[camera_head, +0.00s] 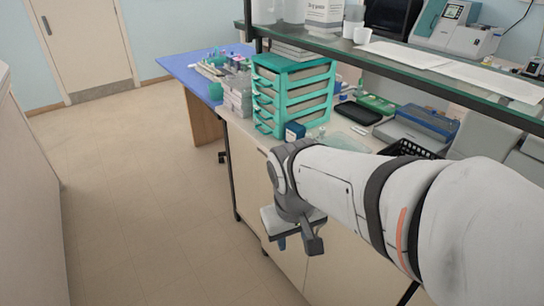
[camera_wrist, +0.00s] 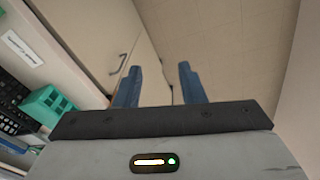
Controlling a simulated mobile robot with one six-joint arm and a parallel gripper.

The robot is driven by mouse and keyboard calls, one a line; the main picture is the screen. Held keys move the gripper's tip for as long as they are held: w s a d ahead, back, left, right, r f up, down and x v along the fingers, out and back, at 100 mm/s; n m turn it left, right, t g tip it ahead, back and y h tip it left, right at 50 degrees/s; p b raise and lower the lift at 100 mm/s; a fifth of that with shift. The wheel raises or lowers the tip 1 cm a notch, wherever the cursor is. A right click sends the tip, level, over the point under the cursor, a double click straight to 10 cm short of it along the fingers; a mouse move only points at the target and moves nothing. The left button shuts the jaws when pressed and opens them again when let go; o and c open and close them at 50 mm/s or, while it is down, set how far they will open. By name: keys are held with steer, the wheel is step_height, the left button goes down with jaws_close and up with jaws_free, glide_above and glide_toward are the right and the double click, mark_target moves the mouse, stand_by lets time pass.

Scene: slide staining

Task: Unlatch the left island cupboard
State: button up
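The island cupboard has pale beige front panels below the worktop. One panel (camera_head: 247,165) shows in the head view, left of my arm, and my arm hides part of the front. In the wrist view a pale cupboard door (camera_wrist: 88,28) carries a small dark bent handle (camera_wrist: 118,66), left of my fingers. The door looks closed; I cannot make out a separate latch. My gripper (camera_wrist: 159,82) is open and empty, with its two blue fingers apart. In the head view my gripper (camera_head: 294,243) hangs in front of the cupboard front, below worktop height.
A glass shelf (camera_head: 420,62) runs above. A blue table (camera_head: 190,68) stands beyond the island. The floor (camera_head: 140,190) to the left is clear.

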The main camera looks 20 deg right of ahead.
steer(key=w+d+f+n+g+h+p, duration=0.2)
steer(key=w+d+f+n+h+p, duration=0.1)
steer(key=w+d+n+h, duration=0.3)
steer(key=w+d+f+n+g+h+p, duration=0.3)
steer(key=w+d+f+n+h, duration=0.15)
steer(key=w, duration=0.25)
steer(key=w+a+f+n+t+h+p, duration=0.35)
steer(key=w+f+n+t+h, duration=0.25)
steer(key=w+f+n+t, duration=0.6)
steer(key=d+m+g+p, duration=0.1)
steer(key=d+g+p, duration=0.1)
steer(key=d, duration=0.5)
steer(key=shift+w+d+f+p, duration=0.3)
steer(key=shift+d+f+p, duration=0.1)
steer(key=shift+p, duration=0.2)
steer(key=shift+y, duration=0.25)
